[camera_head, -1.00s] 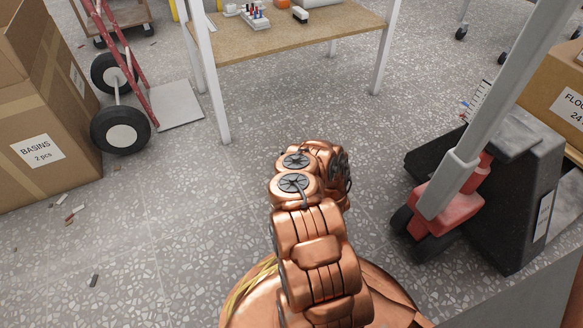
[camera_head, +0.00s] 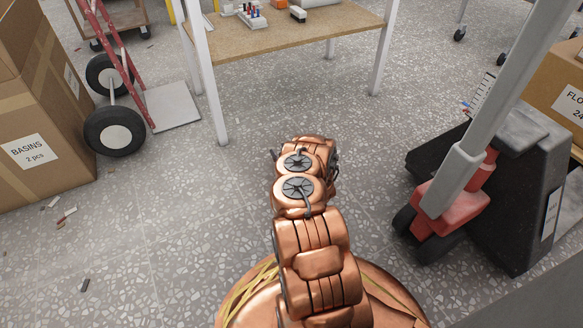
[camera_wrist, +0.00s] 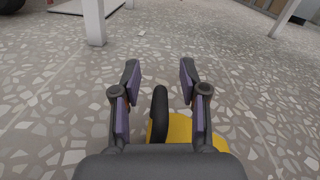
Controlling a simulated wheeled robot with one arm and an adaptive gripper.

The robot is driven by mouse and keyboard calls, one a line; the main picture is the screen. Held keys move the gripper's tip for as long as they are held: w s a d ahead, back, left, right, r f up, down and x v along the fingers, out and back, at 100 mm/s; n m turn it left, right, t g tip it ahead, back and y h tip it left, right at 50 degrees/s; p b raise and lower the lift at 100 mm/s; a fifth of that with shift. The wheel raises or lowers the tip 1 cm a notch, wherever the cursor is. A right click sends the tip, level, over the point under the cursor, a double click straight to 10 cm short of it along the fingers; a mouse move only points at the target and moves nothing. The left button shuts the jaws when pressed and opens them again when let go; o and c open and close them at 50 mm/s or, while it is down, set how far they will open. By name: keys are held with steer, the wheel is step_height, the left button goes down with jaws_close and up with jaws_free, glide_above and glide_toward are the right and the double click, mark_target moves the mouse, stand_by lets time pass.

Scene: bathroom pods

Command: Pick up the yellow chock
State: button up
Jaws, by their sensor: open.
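The yellow chock (camera_wrist: 180,130) shows in the wrist view at the lower middle, on the floor, with a black upright loop or handle (camera_wrist: 160,108) on it. My gripper (camera_wrist: 160,76) is open in the wrist view, its two purple-padded fingers apart with nothing gripped. The black loop appears between the fingers, nearer the palm side of the picture; I cannot tell how far below them it lies. The chock's lower part is hidden by the gripper body. In the head view my copper arm hides the chock and most of the gripper.
A workbench (camera_head: 290,40) with white legs stands ahead. A cardboard box marked BASINS (camera_head: 40,125) and a red hand truck (camera_head: 117,70) are at left. A pallet jack (camera_head: 455,205) and a dark wedge-shaped block (camera_head: 520,190) are at right.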

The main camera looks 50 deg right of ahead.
steer(key=shift+c, duration=0.4)
jaws_close()
stand_by(0.4)
